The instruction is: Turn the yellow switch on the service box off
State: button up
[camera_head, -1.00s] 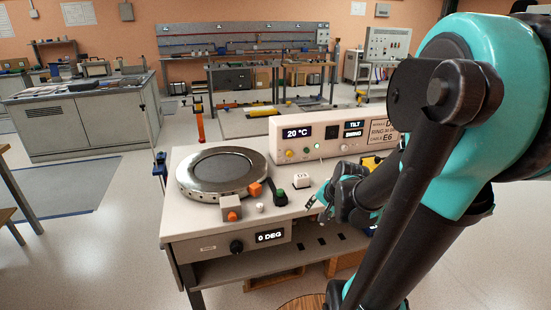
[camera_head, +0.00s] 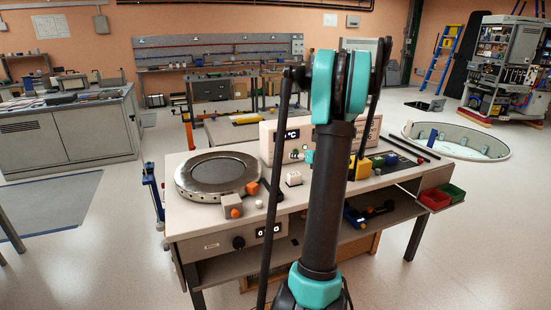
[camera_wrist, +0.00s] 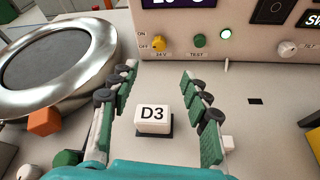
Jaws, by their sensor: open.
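The service box (camera_head: 270,146) is a pale panel at the back of the white bench, partly hidden by my arm in the head view. In the wrist view, the box front (camera_wrist: 188,20) carries the yellow switch (camera_wrist: 158,43), a small knob with ON and OFF printed to its left and 24V below. I cannot tell which mark it points to. My gripper (camera_wrist: 159,72) is open and empty, its two fingers spread in front of the box, the switch beyond and between the tips, not touched.
A white block marked D3 (camera_wrist: 153,120) stands between the fingers. A round metal turntable (camera_head: 217,193) and an orange-topped block (camera_head: 234,210) are to the left.

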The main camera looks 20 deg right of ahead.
aim_at(281, 155)
jog(key=x, duration=1.6)
jog(key=shift+w+a, duration=0.15)
jog(key=shift+w, duration=0.15)
grip_shut()
